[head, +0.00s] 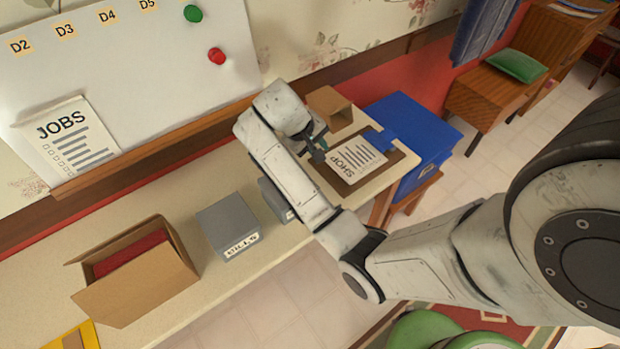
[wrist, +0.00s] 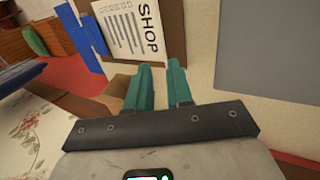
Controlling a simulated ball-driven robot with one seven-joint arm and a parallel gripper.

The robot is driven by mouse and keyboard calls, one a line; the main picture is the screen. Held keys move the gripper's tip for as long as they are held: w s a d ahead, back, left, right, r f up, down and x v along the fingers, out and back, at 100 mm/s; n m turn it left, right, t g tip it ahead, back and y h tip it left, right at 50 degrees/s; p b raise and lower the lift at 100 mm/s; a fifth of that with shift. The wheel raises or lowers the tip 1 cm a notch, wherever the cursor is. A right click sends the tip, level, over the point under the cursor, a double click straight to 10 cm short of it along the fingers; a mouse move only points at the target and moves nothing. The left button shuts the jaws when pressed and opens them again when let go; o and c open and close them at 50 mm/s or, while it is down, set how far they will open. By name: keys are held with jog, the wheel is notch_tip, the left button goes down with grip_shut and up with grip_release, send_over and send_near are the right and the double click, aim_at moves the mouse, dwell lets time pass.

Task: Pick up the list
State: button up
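A white list headed SHOP (head: 355,158) lies on a brown board (head: 334,180) at the right end of the long counter. In the wrist view the SHOP list (wrist: 122,30) is ahead of the fingertips and slightly left. A second paper, headed JOBS (head: 66,140), is up on the white board at the left. My gripper (head: 317,150) is beside the left edge of the SHOP list in the head view. In the wrist view its two teal fingers (wrist: 158,68) are apart with nothing between them. My wrist partly hides the counter behind it.
A blue bin (head: 428,135) stands at the counter's right end. A small cardboard box (head: 330,103) is behind the list. A grey BILLS box (head: 228,228), another grey box (head: 275,200) and an open cardboard box (head: 140,285) stand leftward on the counter (head: 190,190).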

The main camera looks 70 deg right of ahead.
aim_at(327, 161)
jog(key=x, duration=0.4)
jog(key=shift+w+f, duration=0.25)
jog(key=shift+w, duration=0.1)
jog(key=shift+p+x, duration=0.65)
jog(key=shift+x, duration=2.15)
jog(key=shift+w+d, duration=0.1)
jog(key=shift+d, duration=0.1)
grip_shut()
